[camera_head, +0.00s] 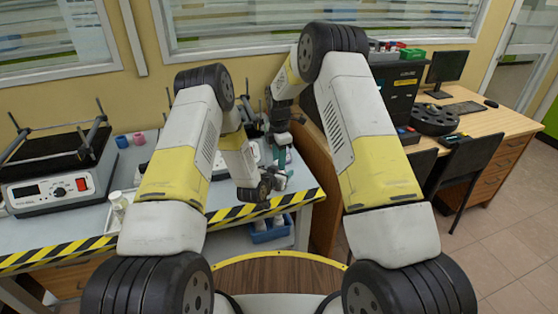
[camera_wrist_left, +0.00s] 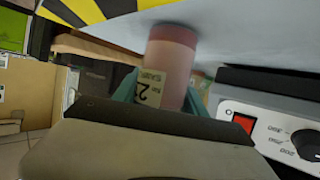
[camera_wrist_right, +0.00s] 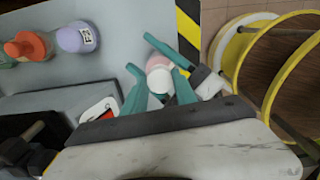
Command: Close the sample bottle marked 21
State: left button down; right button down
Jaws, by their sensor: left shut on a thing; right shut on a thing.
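A pink sample bottle (camera_wrist_left: 172,60) with a pale label (camera_wrist_left: 150,84) stands out in the left wrist view. A large 2 reads on the label; the rest is cut off by a finger. My left gripper (camera_wrist_left: 160,92) is shut around the bottle's side. In the right wrist view the pink bottle (camera_wrist_right: 157,60) lies beyond a white cap-like piece (camera_wrist_right: 160,79). My right gripper (camera_wrist_right: 158,92) is shut on that white piece, right at the bottle's end. Whether the two are joined cannot be told. In the head view both grippers meet over the bench's front corner, my right one (camera_head: 282,158) above my left one (camera_head: 277,183).
A purple-capped bottle (camera_wrist_right: 78,37) marked FR and an orange-capped bottle (camera_wrist_right: 27,46) stand on the bench. A heater-like device (camera_head: 60,186) is at the left. A blue bin (camera_head: 270,229) sits below the striped bench edge. A desk (camera_head: 480,125) is at the right.

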jog(key=c, duration=1)
grip_release()
jog(key=shift+r, duration=2.3)
jog(key=shift+c, duration=0.4)
jog(key=shift+r+n, duration=1.75)
jog(key=shift+n, duration=0.05)
jog(key=shift+f, duration=4.05)
